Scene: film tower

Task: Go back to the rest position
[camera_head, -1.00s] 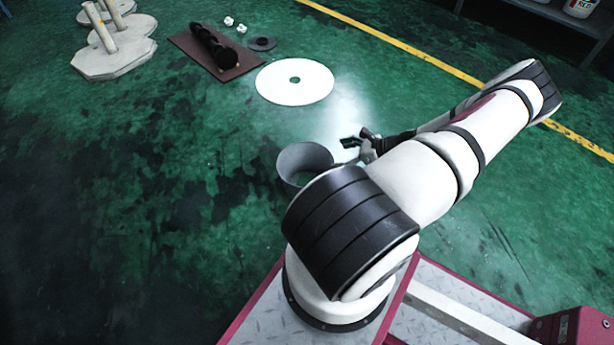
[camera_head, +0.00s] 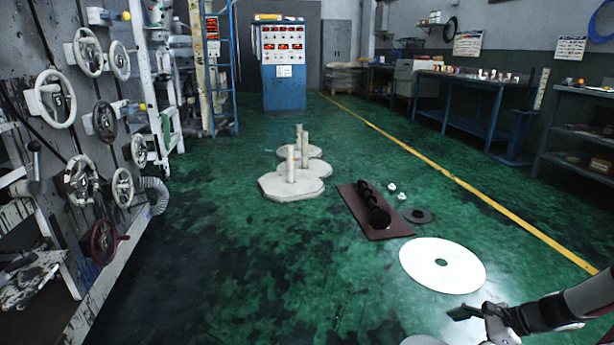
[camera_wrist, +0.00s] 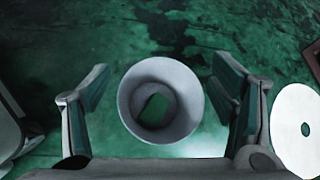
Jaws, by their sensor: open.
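My gripper (camera_head: 474,311) is at the lower right of the head view. It is open and empty. In the wrist view its two fingers stand wide apart, with a grey hollow cylinder (camera_wrist: 165,71) seen in the gap between them. The fingers do not visibly touch the cylinder, and I cannot tell the exact height above it. In the head view only the top rim of the cylinder (camera_head: 425,341) shows at the bottom edge, left of the gripper. Most of my arm is outside the head view.
A white disc (camera_head: 415,264) lies on the green floor beyond the gripper. Farther off are a brown board (camera_head: 356,212) with a black cylinder on it, a dark ring (camera_head: 428,216) and pale stands (camera_head: 290,187). A valve panel (camera_head: 40,190) lines the left.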

